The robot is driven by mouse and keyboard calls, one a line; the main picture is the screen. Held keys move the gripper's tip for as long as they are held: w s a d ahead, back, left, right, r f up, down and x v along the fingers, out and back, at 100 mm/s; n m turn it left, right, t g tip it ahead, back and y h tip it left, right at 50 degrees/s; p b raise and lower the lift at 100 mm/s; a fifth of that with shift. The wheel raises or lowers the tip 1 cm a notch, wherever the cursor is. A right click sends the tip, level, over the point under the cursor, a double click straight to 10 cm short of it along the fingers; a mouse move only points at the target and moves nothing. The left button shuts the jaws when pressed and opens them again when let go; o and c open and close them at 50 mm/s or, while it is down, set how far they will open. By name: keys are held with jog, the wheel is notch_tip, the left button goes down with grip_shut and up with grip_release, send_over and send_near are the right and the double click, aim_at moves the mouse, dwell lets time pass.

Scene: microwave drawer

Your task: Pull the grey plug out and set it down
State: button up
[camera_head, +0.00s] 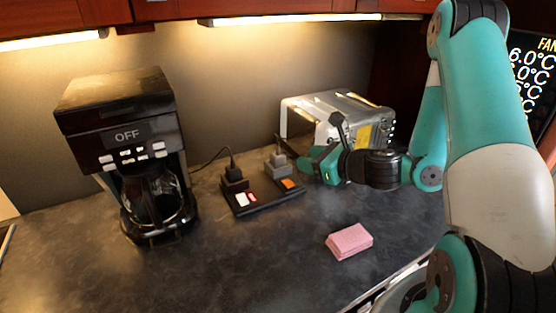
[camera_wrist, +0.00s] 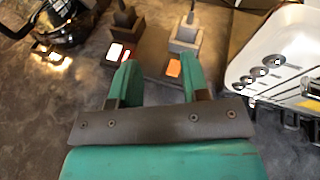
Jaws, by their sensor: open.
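The grey plug (camera_head: 277,158) stands upright in the right-hand socket of a black power strip (camera_head: 262,206) on the counter. It also shows in the wrist view (camera_wrist: 187,33), beyond my gripper's right finger. My gripper (camera_head: 297,158) is open and empty, just right of the plug in the head view. In the wrist view its two green fingers (camera_wrist: 158,75) are spread, and the plug lies ahead of them, nearer the right fingertip. I cannot tell whether a finger touches the plug.
A black plug (camera_head: 233,174) with a cord sits in the strip's left socket. A coffee maker (camera_head: 125,150) stands left, a silver toaster (camera_head: 345,112) behind my gripper. A pink block (camera_head: 349,241) lies in front. The counter's front middle (camera_head: 250,265) is clear.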

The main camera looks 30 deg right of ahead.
jog(key=d+f+m+h, duration=0.1)
jog(key=d+m+h, duration=0.1)
jog(key=d+m, duration=0.1)
jog(key=p, duration=0.7)
send_near(280, 155)
jog(key=w+a, duration=0.1)
jog(key=w, duration=0.3)
jog(key=shift+w+a+r+t, duration=0.15)
jog(key=shift+t, duration=0.15)
jog(key=shift+w+r+p, duration=0.1)
jog(key=shift+w+p, duration=0.25)
jog(key=shift+w, duration=0.05)
jog(key=p+x, duration=0.2)
jog(key=x, duration=0.1)
jog(key=shift+w, duration=0.2)
jog(key=shift+w+f, duration=0.25)
jog(key=shift+w, duration=0.2)
grip_shut()
